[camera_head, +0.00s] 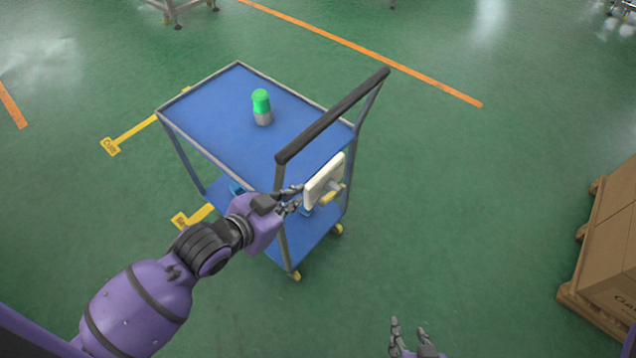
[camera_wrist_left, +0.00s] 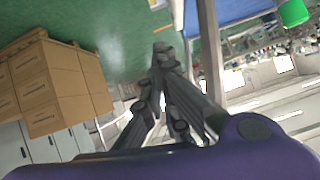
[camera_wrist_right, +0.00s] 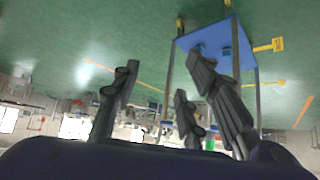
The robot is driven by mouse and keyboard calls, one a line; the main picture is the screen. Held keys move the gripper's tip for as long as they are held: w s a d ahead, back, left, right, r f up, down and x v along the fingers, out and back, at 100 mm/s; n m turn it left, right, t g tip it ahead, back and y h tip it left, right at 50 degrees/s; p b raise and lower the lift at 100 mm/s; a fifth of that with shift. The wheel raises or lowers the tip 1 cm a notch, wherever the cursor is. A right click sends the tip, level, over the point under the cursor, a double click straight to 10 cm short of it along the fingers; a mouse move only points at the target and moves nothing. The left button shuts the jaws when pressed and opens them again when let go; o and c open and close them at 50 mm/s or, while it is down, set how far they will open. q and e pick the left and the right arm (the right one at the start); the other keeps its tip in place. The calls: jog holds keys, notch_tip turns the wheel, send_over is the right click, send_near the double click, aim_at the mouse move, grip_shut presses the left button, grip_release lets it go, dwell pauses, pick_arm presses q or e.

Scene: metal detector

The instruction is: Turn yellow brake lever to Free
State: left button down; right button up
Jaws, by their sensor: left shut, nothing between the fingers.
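A yellow piece (camera_head: 333,196), which looks like the brake lever, shows at the lower edge of a white box (camera_head: 323,181) at the handle end of the cart. It is small, and no wording on it can be read. My left gripper (camera_head: 293,200) is shut and empty. Its fingertips appear just left of the white box; I cannot tell whether they touch. The shut fingers also show in the left wrist view (camera_wrist_left: 162,62). My right gripper (camera_head: 405,335) is open and empty, low in the head view, away from the cart. Its spread fingers show in the right wrist view (camera_wrist_right: 165,85).
The cart (camera_head: 205,110) has blue shelves, a black handle bar (camera_head: 333,115) and yellow wheels. A green-topped grey cylinder (camera_head: 262,107) stands on its top. Yellow strips (camera_head: 130,134) reach out on its left. Cardboard boxes (camera_head: 612,240) stand at right. Green floor between is clear.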

pick_arm(q)
jog(key=b, duration=0.1)
send_over(331, 191)
jog(key=s+d, duration=0.1)
jog(key=s, duration=0.3)
notch_tip(331, 191, down, 11)
jog(key=shift+s+a+f, duration=0.1)
jog(key=shift+a+f, duration=0.2)
jog(key=shift+f, duration=0.65)
jog(key=shift+a+f, duration=0.3)
jog(key=shift+f, duration=0.6)
pick_arm(e)
jog(key=shift+s+d+f, duration=0.5)
jog(key=shift+d+f, duration=0.15)
jog(key=shift+f, duration=0.15)
